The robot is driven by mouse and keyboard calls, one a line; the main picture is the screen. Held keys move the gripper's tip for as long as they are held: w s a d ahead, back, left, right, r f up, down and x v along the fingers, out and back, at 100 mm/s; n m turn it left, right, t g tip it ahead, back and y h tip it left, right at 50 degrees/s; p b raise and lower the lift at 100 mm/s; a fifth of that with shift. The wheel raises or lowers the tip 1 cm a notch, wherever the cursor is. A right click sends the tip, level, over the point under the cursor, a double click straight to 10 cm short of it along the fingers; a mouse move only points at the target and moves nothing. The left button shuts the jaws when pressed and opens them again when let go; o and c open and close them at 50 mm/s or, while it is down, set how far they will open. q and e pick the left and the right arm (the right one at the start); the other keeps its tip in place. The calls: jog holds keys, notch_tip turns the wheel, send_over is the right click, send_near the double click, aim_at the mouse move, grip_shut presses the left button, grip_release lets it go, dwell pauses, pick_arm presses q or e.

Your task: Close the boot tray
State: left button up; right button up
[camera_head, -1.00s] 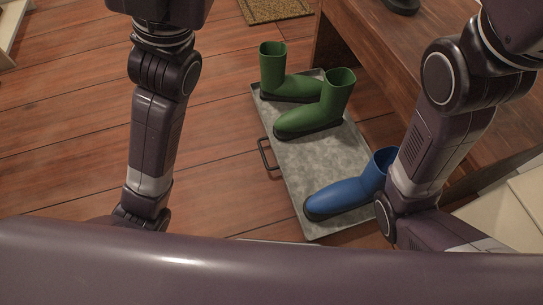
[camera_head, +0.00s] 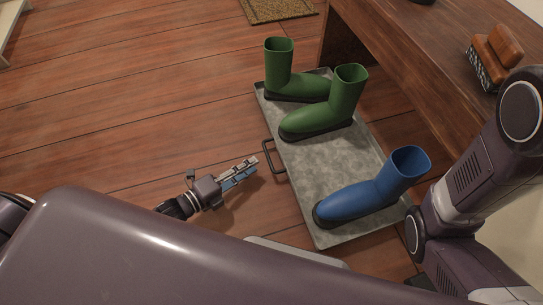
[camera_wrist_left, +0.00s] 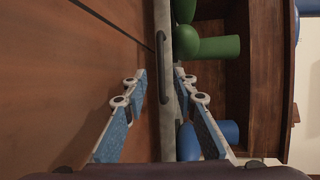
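The grey metal boot tray (camera_head: 322,160) lies on the floor, pulled out beside the wooden bench. It carries a pair of green boots (camera_head: 318,118) at its far end and a blue boot (camera_head: 365,195) at its near end. Its dark bar handle (camera_head: 268,157) is on the left edge; in the left wrist view the handle (camera_wrist_left: 162,65) lies ahead, between the lines of the fingers. My left gripper (camera_head: 252,168) is open and empty, low over the floor just left of the handle, apart from it. My right arm is at the right; its gripper is out of view.
The wooden bench (camera_head: 400,60) stands right of the tray, with brushes (camera_head: 495,57) on top and a dark space beneath. A doormat (camera_head: 277,9) lies at the far end. The plank floor (camera_head: 110,110) to the left is clear.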

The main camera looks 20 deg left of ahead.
aim_at(267, 155)
pick_arm(q)
jog(key=b+x, duration=0.4)
jog(key=x, duration=0.2)
jog(key=shift+w+d+f, duration=0.1)
jog(key=shift+w+d, duration=0.05)
jog(key=shift+w, duration=0.15)
jog(key=shift+w+d+b, duration=0.3)
jog(key=shift+w+b, duration=0.1)
jog(key=shift+w, duration=0.05)
jog(key=shift+c, duration=0.7)
grip_shut()
